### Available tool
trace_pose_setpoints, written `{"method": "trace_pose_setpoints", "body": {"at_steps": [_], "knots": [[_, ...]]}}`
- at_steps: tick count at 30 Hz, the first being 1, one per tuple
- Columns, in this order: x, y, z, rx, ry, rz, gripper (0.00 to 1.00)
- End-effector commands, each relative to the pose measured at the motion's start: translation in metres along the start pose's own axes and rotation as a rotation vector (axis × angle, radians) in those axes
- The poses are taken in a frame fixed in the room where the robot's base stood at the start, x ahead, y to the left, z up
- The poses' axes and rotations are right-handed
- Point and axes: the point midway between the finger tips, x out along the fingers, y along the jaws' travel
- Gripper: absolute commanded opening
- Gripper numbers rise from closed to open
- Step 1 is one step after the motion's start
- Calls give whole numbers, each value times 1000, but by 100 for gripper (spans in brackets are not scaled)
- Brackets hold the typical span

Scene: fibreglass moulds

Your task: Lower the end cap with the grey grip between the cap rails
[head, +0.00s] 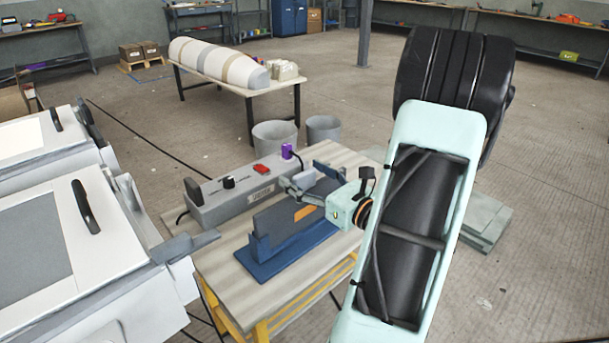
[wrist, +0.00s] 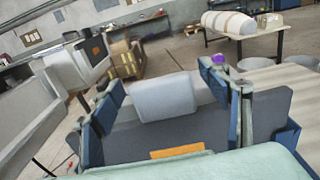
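A dark grey panel with an orange patch (head: 305,212), which I take to be the end cap, stands upright at a blue fixture (head: 283,262) on the table. In the wrist view the panel (wrist: 150,133) spans below my fingers. A light grey block, apparently the grip (wrist: 165,97), lies between the fingers. My gripper (head: 306,184) reaches in from the right at the panel's top. In the wrist view my fingers (wrist: 165,85) stand either side of the grip, with narrow gaps showing, so they look open. The arm and fingers hide the fixture's far end; how deep the panel sits is unclear.
A grey control box (head: 235,195) with a red switch stands behind the fixture on the striped table (head: 222,268). White machines (head: 90,235) are close at the left. Grey bins (head: 275,136) and a bench with a pale mould (head: 215,62) are behind.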

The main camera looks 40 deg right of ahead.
Motion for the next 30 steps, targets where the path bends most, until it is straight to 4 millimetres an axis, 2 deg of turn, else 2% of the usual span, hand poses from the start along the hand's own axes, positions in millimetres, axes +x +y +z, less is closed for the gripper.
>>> {"method": "trace_pose_setpoints", "body": {"at_steps": [6, 10, 14, 21, 25, 30], "knots": [[-1, 0, -1, 1, 3, -1, 70], [-10, -1, -1, 0, 2, -2, 70], [-34, -1, 0, 1, 2, -5, 70], [-86, -1, 0, 0, 2, -5, 70], [-106, -1, 0, 0, 1, -3, 70], [-119, 0, 0, 0, 1, -1, 70]]}}
